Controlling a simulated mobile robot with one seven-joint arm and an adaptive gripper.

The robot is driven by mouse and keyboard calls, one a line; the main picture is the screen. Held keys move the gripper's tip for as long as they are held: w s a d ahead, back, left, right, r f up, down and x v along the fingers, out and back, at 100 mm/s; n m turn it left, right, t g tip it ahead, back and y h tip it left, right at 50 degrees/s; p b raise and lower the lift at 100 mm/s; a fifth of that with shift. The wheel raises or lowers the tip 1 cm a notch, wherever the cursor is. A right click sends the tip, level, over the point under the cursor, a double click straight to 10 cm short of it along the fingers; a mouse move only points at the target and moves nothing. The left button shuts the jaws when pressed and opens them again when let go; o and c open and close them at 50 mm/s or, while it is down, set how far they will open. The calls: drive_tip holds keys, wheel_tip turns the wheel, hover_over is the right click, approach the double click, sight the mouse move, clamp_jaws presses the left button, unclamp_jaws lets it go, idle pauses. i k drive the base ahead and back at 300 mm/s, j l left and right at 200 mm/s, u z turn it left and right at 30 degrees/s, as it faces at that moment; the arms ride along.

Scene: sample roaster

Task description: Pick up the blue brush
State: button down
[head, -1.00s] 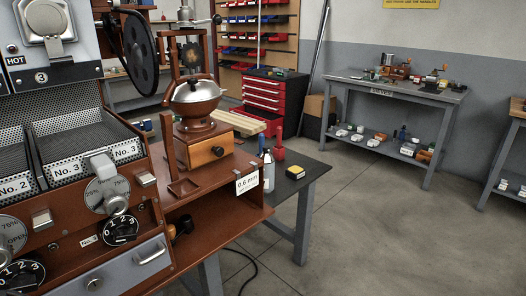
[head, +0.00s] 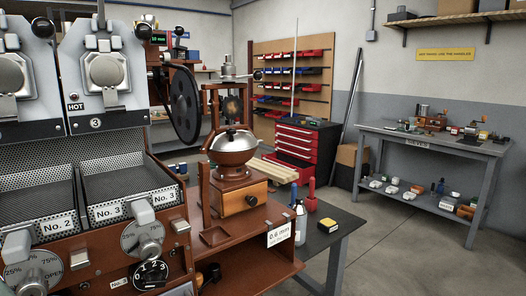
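A small upright blue object (head: 293,194) stands on the dark side table, just behind the brown roaster's right end. It may be the blue brush, but it is too small to tell. A red upright object (head: 311,190) stands just right of it, and a pale bottle (head: 300,222) is in front of it. Another small blue item (head: 440,186) is on the lower shelf of the far grey workbench; I cannot tell what it is. My gripper is not in view.
The roaster with its trays and dials (head: 150,240) fills the left and front. A yellow-topped block (head: 328,225) lies on the side table (head: 345,222). A red tool cabinet (head: 305,140) stands behind. The floor between the side table and grey workbench (head: 480,146) is clear.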

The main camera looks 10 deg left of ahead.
sight(294, 186)
drive_tip(key=i+l+u, duration=0.1)
drive_tip(key=u, duration=0.35)
drive_tip(key=i+l+u, duration=0.1)
drive_tip(key=l+u, duration=0.15)
drive_tip(key=u, duration=0.15)
drive_tip(key=i+l+u, duration=0.1)
drive_tip(key=l+u, duration=0.15)
drive_tip(key=l, duration=0.3)
drive_tip(key=i+l+u, duration=0.1)
drive_tip(key=l+u, duration=0.15)
drive_tip(key=l, duration=0.35)
drive_tip(key=i+l, duration=0.1)
drive_tip(key=l, duration=0.85)
drive_tip(key=l+u, duration=0.1)
drive_tip(key=l, duration=0.85)
drive_tip(key=i, duration=1.05)
